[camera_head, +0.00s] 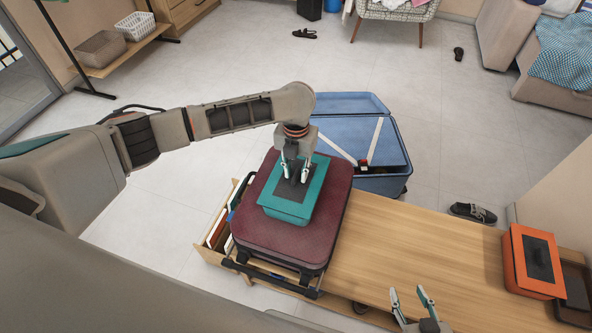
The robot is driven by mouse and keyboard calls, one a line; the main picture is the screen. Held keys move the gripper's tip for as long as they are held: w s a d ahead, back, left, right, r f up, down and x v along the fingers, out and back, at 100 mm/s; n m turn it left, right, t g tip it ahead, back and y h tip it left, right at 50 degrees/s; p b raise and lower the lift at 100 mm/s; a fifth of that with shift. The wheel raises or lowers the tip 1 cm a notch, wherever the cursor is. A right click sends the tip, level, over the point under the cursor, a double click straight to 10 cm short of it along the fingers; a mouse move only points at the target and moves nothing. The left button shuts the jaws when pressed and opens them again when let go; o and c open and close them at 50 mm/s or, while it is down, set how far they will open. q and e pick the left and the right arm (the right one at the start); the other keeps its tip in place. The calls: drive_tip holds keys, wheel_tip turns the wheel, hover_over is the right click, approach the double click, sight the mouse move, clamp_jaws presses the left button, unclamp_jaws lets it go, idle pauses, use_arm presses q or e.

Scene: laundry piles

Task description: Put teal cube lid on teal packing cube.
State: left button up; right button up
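The teal packing cube (287,217) sits on a maroon suitcase, left of the picture's middle. The teal cube lid (315,191), with a dark panel and dark handle, lies over its top. I cannot tell whether the lid is fully seated. My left gripper (295,174) points down over the lid, with its fingers apart on either side of the dark handle. Contact with the handle is not clear. My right gripper (411,301) is open and empty at the bottom edge, over the front of the wooden table.
The maroon suitcase (262,235) rests on the wooden table (400,250). An orange packing cube (513,262) and a dark open container (577,314) stand at the table's right end. A blue open suitcase (385,183) is behind the table. The table's middle is clear.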

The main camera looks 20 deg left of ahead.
sight(296, 174)
use_arm(q)
drive_tip(key=shift+r, duration=0.55)
wheel_tip(296, 174, up, 12)
drive_tip(key=p, duration=0.3)
